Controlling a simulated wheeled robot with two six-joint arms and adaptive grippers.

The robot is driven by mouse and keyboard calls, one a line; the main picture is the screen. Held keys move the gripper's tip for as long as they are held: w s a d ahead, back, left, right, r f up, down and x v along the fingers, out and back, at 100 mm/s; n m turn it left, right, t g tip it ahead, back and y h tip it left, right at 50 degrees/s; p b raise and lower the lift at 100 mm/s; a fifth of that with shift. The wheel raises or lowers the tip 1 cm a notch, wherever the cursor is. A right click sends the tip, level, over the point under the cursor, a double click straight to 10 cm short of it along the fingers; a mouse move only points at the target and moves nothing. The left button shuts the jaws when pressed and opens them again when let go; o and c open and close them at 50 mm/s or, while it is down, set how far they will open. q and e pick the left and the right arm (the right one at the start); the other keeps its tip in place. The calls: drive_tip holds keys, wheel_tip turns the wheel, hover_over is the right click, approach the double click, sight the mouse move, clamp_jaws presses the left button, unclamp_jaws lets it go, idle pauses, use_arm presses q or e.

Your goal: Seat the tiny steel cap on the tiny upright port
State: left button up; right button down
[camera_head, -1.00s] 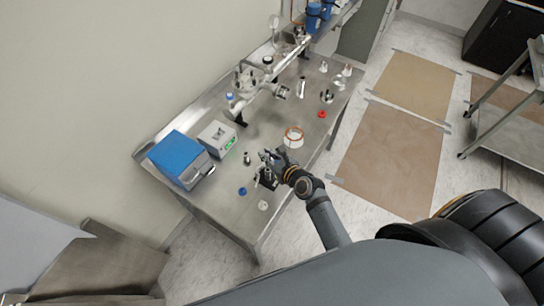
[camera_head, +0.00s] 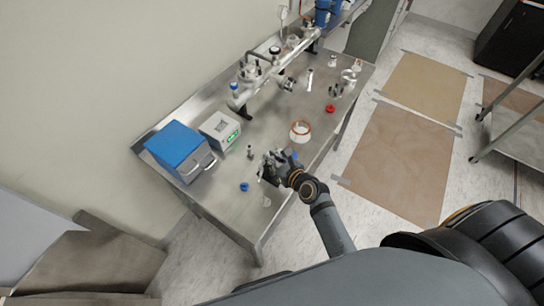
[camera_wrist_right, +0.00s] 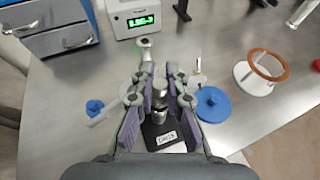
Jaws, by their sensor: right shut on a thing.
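My right gripper (camera_head: 268,162) is low over the near part of the steel bench. In the right wrist view its purple-padded fingers (camera_wrist_right: 160,90) are shut on a tiny steel cap (camera_wrist_right: 159,86), between the fingertips. Directly below in that view is a steel upright (camera_wrist_right: 157,115), likely the port, on a dark base with a white label (camera_wrist_right: 166,139). The fingers hide part of it. I cannot tell whether the cap touches the port or is just above it. My left gripper is not in view.
A blue cap (camera_wrist_right: 95,107) and a larger blue disc (camera_wrist_right: 212,103) flank the gripper. A white ring stand with an orange rim (camera_head: 300,131) is behind. A grey box with a green display (camera_head: 220,130) and a blue-topped case (camera_head: 178,150) stand left. A small steel fitting (camera_head: 250,152) stands nearby.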

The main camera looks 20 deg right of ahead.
idle(0.6)
drive_tip(key=shift+p, duration=0.4)
idle(0.3)
drive_tip(key=shift+p, duration=0.3)
drive_tip(key=shift+s+f, duration=0.1)
drive_tip(key=shift+f, duration=0.35)
idle(0.9)
drive_tip(key=c, duration=1.3)
unclamp_jaws()
